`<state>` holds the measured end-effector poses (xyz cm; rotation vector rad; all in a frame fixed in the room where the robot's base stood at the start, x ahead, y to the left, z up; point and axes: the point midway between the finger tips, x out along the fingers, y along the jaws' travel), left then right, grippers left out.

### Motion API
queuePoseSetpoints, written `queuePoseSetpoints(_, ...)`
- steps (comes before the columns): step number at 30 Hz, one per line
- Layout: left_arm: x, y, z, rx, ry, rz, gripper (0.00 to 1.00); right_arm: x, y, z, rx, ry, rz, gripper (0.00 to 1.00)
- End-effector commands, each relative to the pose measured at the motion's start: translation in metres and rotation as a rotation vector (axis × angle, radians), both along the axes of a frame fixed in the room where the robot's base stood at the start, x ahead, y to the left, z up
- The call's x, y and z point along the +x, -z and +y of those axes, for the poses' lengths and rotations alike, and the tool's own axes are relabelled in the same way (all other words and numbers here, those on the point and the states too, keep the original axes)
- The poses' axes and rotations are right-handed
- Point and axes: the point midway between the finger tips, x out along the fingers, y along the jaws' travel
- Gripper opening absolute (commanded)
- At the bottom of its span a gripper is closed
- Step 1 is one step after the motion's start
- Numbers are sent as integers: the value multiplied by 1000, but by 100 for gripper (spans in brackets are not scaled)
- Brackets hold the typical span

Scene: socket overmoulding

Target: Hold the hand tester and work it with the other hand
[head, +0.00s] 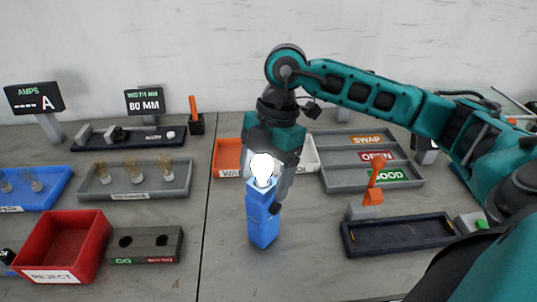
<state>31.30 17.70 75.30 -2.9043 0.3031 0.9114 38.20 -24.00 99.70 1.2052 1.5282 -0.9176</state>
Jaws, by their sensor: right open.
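A blue upright block (262,222), which looks like the hand tester, stands near the middle of the bench. A bright white bulb (262,168) shows at its top. My right gripper (270,190) points down right at the top of the blue block and is open. One dark finger lies along the block's upper right side; the other finger is mostly hidden by the bulb. I cannot tell whether the fingers touch the block. My left gripper is out of view.
Left are a red REJECT bin (75,240), a grey GO gauge block (145,246) and a grey bulb tray (135,190). Right are a dark tray (400,247), an orange lever (375,180) and grey SWAP, OPEN, GOOD trays (340,180). Bench left and front of the block is clear.

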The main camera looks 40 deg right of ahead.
Motion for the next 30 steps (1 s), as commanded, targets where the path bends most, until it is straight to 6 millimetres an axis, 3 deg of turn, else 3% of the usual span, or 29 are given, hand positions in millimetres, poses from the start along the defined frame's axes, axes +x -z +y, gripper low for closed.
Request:
queuePoseSetpoints(11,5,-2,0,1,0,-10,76,0,6,2,0,-1,-1,77)
queuePoseSetpoints(30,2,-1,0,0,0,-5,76,0,5,2,0,-1,-1,17)
